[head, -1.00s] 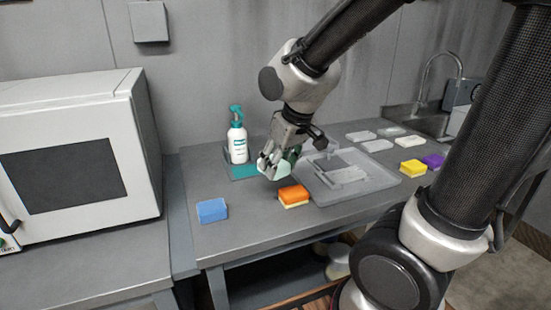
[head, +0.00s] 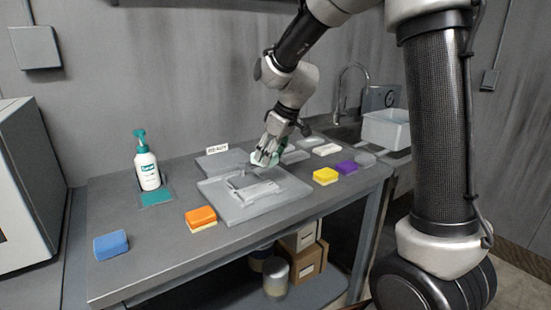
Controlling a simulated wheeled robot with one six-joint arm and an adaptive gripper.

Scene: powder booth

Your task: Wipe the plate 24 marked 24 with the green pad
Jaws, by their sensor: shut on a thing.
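My gripper (head: 268,157) is shut on a pale green pad (head: 260,160), held over the back of the grey tray (head: 285,193); the fingers hide part of the pad. I cannot tell whether the pad touches anything below it. Several flat plates lie around the back of the bench: a grey plate (head: 222,163) behind the tray, a pale plate (head: 295,157) just right of the gripper, a white plate (head: 326,150) and others further right. The number 24 is not legible on any of them.
Blue (head: 111,245), orange (head: 201,218), yellow (head: 325,176) and purple (head: 346,167) sponges lie on the bench. A small sign (head: 217,149) stands at the back.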

